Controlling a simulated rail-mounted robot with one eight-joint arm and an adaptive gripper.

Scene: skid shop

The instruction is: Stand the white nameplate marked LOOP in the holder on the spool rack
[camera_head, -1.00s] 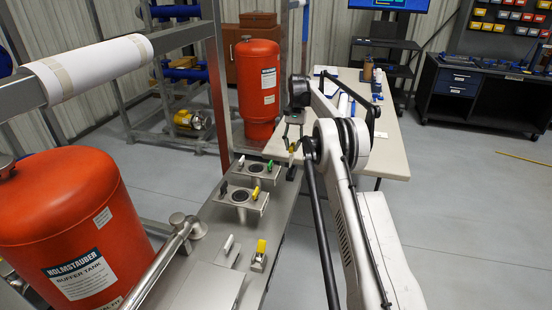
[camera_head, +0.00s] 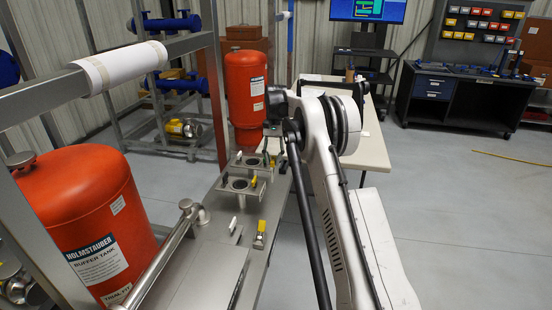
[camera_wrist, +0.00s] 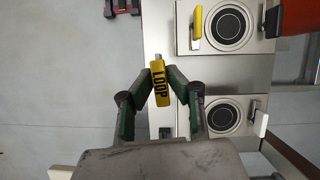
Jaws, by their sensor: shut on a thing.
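The plate in the jaws is yellow, not white. In the head view my gripper is small and partly hidden by my arm, above the far end of the steel skid. I cannot tell which part is the holder or the spool rack.
A yellow handle (camera_wrist: 197,22) and a white one (camera_wrist: 261,125) stand beside the ports. The steel skid deck (camera_head: 190,270) has another yellow handle (camera_head: 260,235). Red tanks (camera_head: 85,220) (camera_head: 247,90) and a pipe frame flank its left. Open floor (camera_head: 450,200) lies right.

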